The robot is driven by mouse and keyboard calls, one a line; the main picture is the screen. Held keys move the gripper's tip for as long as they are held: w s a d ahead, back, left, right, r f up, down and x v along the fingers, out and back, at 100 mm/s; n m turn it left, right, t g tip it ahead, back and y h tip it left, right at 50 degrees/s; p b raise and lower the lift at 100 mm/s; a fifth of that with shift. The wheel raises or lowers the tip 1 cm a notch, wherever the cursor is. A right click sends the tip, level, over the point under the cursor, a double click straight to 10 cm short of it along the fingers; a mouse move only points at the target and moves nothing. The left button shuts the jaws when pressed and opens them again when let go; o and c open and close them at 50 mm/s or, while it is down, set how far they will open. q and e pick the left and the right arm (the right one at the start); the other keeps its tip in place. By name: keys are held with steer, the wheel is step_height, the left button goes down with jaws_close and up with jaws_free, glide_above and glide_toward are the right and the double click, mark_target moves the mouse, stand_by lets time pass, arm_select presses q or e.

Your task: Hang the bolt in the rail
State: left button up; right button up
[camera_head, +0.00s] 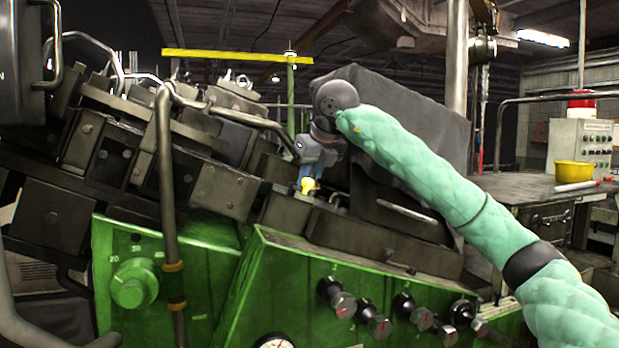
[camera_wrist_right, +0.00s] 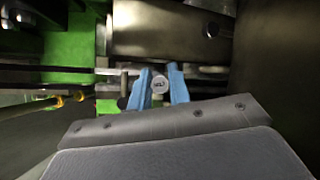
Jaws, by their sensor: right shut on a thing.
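My right gripper (camera_head: 309,181) points down at the machine in the head view, with its blue fingers just above a dark metal ledge. The wrist view shows the right gripper (camera_wrist_right: 160,70) shut on a bolt (camera_wrist_right: 160,85), whose round grey head shows between the blue fingers. The rail appears as dark parallel bars (camera_wrist_right: 65,73) running across the wrist view beside the fingers. Whether the bolt touches the rail is hidden. My left gripper is not in view.
A short upright pin (camera_wrist_right: 123,88) stands just left of the fingers in the wrist view. The green control panel (camera_head: 260,270) with several black knobs lies below the arm. A dark block (camera_head: 395,205) stands close to the right. Pipes and machine blocks crowd the left.

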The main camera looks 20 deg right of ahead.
steer(key=shift+f+b, duration=0.5)
steer(key=shift+f, duration=0.1)
stand_by(0.3)
steer(key=o, duration=1.2)
steer(key=shift+s, duration=0.15)
steer(key=shift+o, duration=0.6)
steer(key=shift+d+f, duration=0.1)
steer(key=shift+f, duration=0.05)
